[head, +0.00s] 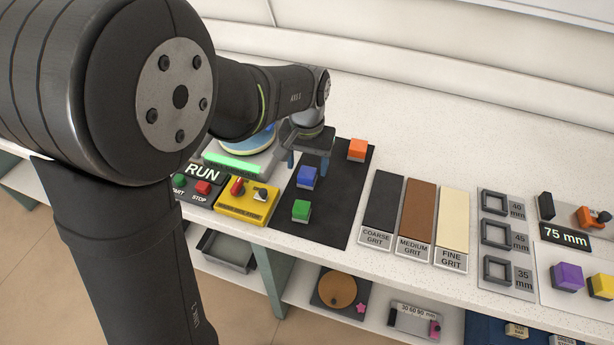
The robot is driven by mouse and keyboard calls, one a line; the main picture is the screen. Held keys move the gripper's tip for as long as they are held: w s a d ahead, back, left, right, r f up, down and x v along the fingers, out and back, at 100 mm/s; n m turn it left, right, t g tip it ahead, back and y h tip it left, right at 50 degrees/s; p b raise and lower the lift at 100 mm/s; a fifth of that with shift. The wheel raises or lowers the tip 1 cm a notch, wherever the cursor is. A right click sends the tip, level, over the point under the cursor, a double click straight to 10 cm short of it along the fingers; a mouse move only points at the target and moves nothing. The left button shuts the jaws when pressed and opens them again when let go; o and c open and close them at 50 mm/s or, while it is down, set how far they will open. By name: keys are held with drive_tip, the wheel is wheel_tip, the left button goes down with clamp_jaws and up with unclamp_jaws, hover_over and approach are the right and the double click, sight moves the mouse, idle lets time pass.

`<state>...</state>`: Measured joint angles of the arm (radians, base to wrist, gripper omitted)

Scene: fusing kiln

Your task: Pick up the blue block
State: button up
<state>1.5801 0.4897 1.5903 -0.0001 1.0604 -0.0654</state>
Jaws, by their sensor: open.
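The blue block (307,177) sits on a dark mat (328,209), between a green block (301,210) nearer the front edge and an orange block (357,149) at the back right. My gripper (308,163) is above and just behind the blue block, pointing down, with its blue-tipped fingers apart. It is open and holds nothing. I cannot tell from this angle how high the fingertips are above the mat or whether they touch the block.
A yellow switch box (247,203) and a RUN panel (204,172) stand left of the mat. Grit strips (417,215) and square frames (496,233) lie to the right, then purple (567,277) and yellow blocks (602,285). The counter behind is clear.

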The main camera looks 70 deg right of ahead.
sight(307, 172)
wheel_tip(307, 172, down, 4)
drive_tip(key=shift+f, duration=0.15)
drive_tip(key=c, duration=1.2)
drive_tip(key=shift+o, duration=0.2)
drive_tip(key=shift+r, duration=0.65)
wheel_tip(307, 172, up, 3)
drive_tip(key=shift+f, duration=0.15)
drive_tip(key=s+a+r, duration=0.5)
drive_tip(key=s+r, duration=0.2)
drive_tip(key=s, duration=0.3)
drive_tip(key=shift+a, duration=0.4)
drive_tip(key=shift+s, duration=0.1)
